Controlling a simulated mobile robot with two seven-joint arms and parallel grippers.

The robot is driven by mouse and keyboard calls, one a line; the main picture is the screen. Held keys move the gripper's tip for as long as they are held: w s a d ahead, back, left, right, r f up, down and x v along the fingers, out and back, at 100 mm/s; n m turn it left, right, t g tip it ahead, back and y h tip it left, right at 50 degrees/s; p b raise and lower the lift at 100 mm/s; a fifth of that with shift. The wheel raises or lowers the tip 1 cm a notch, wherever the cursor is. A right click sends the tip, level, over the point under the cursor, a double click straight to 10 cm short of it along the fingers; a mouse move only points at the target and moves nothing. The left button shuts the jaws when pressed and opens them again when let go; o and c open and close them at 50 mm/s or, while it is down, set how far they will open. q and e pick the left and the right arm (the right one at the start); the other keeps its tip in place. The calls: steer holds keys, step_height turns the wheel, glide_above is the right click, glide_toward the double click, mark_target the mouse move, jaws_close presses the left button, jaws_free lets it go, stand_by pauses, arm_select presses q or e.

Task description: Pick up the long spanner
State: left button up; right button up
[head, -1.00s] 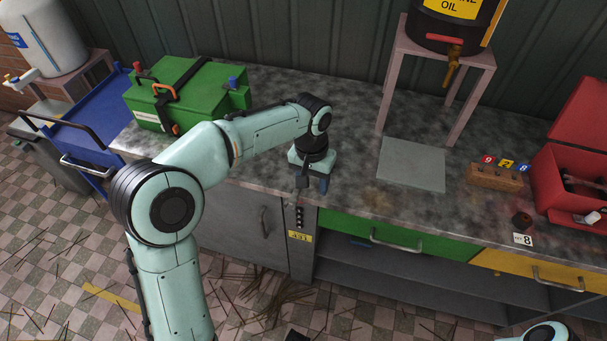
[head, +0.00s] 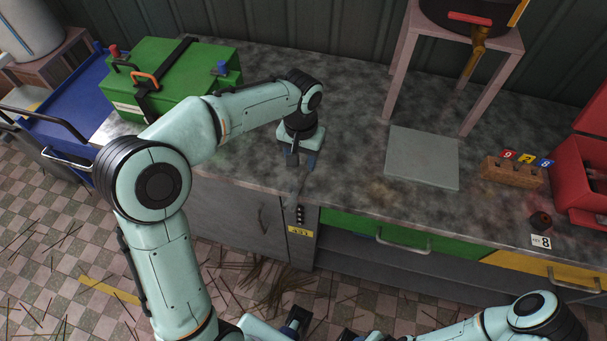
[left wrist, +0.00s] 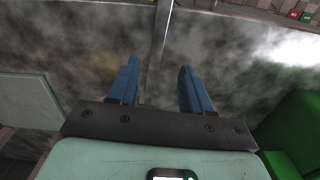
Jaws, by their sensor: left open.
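My left gripper (head: 302,163) is over the front part of the worktop, pointing down, above the numbered lock column. In the left wrist view its two blue fingers (left wrist: 158,70) are open and apart, with nothing gripped. A long, thin grey strip (left wrist: 161,40) runs between and beyond the fingers to the worktop's edge. It looks like the long spanner, but its ends are hidden or out of view, so I cannot be sure. In the head view the gripper mostly covers this spot.
A green box (head: 185,75) stands on the worktop at left, by a blue trolley (head: 60,125). A grey plate (head: 423,157), a pink stand (head: 398,60), a numbered wooden block (head: 512,171) and a red toolbox (head: 585,170) are at right. The worktop (head: 345,110) behind the gripper is clear.

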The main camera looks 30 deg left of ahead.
mark_target(303, 177)
arm_select(q)
steer(key=f, duration=0.4)
steer(key=shift+s+d+f, duration=0.1)
steer(key=shift+s+d, duration=0.2)
steer(key=shift+w+f, duration=0.1)
steer(key=shift+f, duration=0.5)
jaws_close()
